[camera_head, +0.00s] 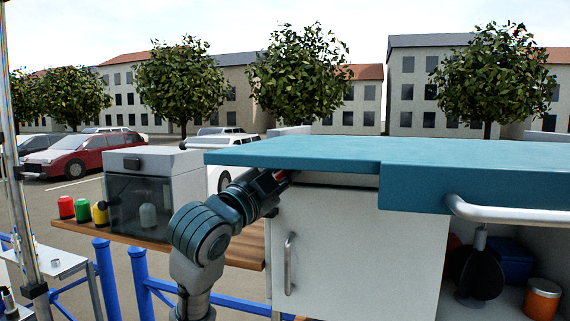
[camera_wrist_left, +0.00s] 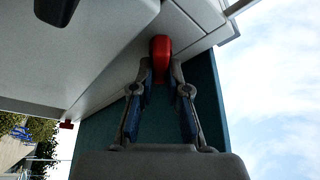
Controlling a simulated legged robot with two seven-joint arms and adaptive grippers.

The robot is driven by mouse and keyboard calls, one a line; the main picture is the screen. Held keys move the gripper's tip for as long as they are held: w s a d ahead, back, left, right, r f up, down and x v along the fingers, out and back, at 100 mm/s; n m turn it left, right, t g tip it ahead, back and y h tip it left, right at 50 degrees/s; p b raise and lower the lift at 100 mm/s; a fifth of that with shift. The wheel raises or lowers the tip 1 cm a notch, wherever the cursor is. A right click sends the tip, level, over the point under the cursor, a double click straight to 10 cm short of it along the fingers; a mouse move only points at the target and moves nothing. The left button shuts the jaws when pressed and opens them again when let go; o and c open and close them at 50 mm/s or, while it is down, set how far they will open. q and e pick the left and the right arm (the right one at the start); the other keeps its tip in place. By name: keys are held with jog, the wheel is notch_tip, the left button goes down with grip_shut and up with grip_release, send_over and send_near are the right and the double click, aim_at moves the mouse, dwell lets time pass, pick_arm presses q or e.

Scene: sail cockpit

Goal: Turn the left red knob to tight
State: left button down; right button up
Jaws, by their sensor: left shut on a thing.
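A red knob (camera_wrist_left: 161,58) sits under the teal counter (camera_wrist_left: 205,95) against a pale panel in the left wrist view. My left gripper (camera_wrist_left: 161,78) has its two fingers on either side of the knob and is shut on it. In the head view my left gripper (camera_head: 268,186) reaches up under the counter's left edge, where only a bit of red shows. The knob's turn position cannot be told. A second small red piece (camera_wrist_left: 67,125) shows at the left of the wrist view. My right gripper is not in view.
The teal counter top (camera_head: 330,152) overhangs the arm closely. A white cabinet door (camera_head: 355,245) with a handle is below it. A clear-fronted box (camera_head: 140,200) and colored canisters (camera_head: 82,211) stand on a wooden shelf at left. Blue railings (camera_head: 140,280) are near my arm.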

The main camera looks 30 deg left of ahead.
pick_arm(q)
jog(key=m+g, duration=0.1)
jog(key=m, duration=0.1)
jog(key=m+h+p, duration=0.1)
jog(key=m, duration=0.2)
jog(key=shift+f+g, duration=0.15)
jog(key=shift+g, duration=0.25)
jog(key=shift+w+d+f+m+g, duration=0.1)
jog(key=shift+m+g, duration=0.2)
jog(key=shift+m, duration=0.5)
jog(key=shift+f+m+g, duration=0.1)
jog(key=shift+m+g, duration=0.2)
jog(key=shift+m, duration=0.5)
jog(key=shift+f, duration=0.1)
jog(key=c, duration=1.2)
grip_release()
jog(key=shift+o, duration=0.2)
jog(key=s+a, duration=0.2)
jog(key=s, duration=0.9)
jog(key=shift+s, duration=0.3)
